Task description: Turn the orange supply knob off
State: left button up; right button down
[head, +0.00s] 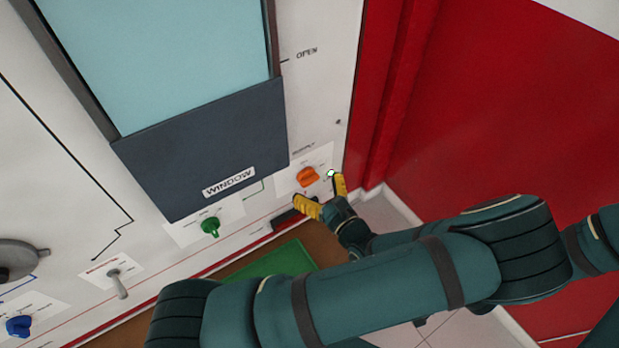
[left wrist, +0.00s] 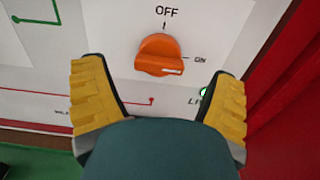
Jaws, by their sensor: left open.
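The orange supply knob (head: 307,177) is on a white panel at the right end of the board. In the left wrist view the knob (left wrist: 160,54) has its grip lying roughly sideways, with a white mark at its lower right, toward the ON label. The OFF label (left wrist: 167,13) is above it. My left gripper (head: 318,187) is open just in front of the knob. In the left wrist view its yellow fingers (left wrist: 157,68) stand to either side and below the knob, apart from it. My right gripper is not in view.
A lit green lamp (head: 331,173) is beside the knob, close to one finger. A green knob (head: 210,227), a grey toggle lever (head: 118,284) and a blue knob (head: 18,326) are to the left. A red wall (head: 500,110) stands close on the right.

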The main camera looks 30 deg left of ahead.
aim_at(312, 183)
pick_arm(q)
jog(key=shift+x, duration=1.6)
jog(key=c, duration=1.2)
